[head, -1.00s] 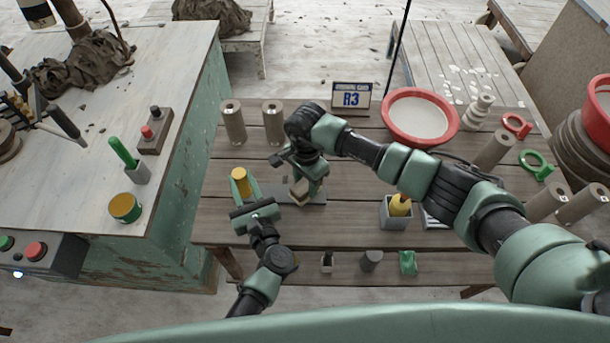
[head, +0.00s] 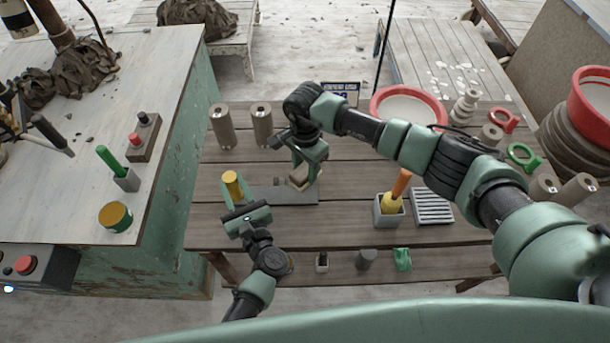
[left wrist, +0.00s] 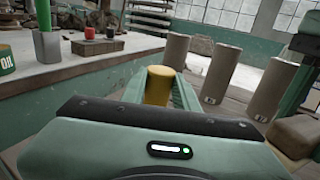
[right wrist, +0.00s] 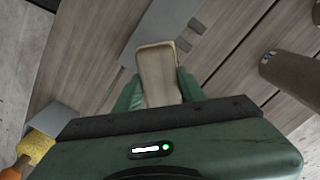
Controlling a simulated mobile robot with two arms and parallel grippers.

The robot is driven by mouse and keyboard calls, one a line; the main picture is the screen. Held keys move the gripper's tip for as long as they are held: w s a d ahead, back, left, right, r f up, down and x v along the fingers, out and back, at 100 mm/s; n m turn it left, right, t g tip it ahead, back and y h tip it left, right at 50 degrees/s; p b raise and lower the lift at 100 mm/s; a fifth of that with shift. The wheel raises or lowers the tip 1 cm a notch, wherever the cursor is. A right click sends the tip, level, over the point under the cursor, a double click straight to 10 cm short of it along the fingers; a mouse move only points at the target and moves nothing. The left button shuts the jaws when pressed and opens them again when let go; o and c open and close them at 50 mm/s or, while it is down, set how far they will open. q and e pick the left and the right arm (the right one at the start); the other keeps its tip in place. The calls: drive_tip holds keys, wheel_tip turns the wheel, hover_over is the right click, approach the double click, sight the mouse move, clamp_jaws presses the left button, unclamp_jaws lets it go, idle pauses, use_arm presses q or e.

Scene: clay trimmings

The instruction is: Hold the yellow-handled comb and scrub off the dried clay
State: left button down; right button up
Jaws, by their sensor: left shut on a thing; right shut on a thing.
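My left gripper (head: 236,200) is shut on a yellow cylindrical handle (head: 232,184), which shows between its fingers in the left wrist view (left wrist: 159,85). A flat grey plate (head: 285,194) lies just right of the handle; I cannot tell how the two join. Two small dark grey patches (right wrist: 190,34) sit at its edge in the right wrist view. My right gripper (head: 300,172) is shut on a tan wooden block (right wrist: 158,72), above and beside the plate. The block's underside is hidden, and I cannot tell whether it touches the plate.
A grey cup (head: 388,215) with a yellow, orange-handled tool and a slotted tray (head: 432,206) stand right. Grey cylinders (head: 222,126) and a red-rimmed basin (head: 408,104) stand at the back. Small items, including a green lump (head: 402,259), line the front edge.

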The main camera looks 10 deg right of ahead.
drive_tip(key=shift+r, duration=2.65)
use_arm(q)
drive_tip(key=c, duration=1)
unclamp_jaws()
drive_tip(key=v, duration=1.2)
drive_tip(key=shift+r, duration=0.1)
